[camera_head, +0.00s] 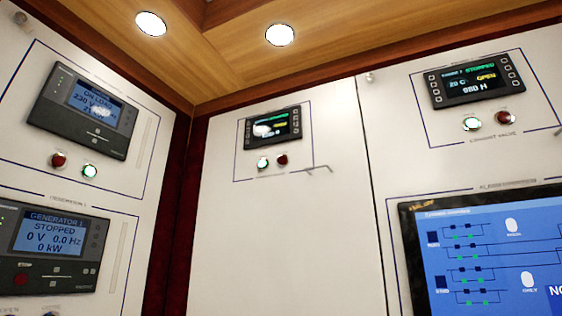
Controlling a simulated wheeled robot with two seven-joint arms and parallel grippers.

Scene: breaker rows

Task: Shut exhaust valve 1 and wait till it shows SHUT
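Two small engine displays with button pairs are on the facing wall. The right display (473,80) shows green STOPPED and yellow OPEN; its engine number is too blurred to read for sure. Under it are a lit green-white button (472,124) and a dark red button (504,117), with a blurred label that seems to read EXHAUST VALVE. The middle display (272,127) is partly washed out by glare, with yellow text I cannot read. Under it are a lit green-white button (263,163) and a dark red button (282,160). Neither of my grippers is in view.
On the left wall, an upper generator panel (85,110) shows 230 V; a lower one (50,245) reads STOPPED, 0 V. A large blue schematic screen (490,260) is at lower right. The white wall below the middle display is bare. Wooden ceiling with lamps above.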

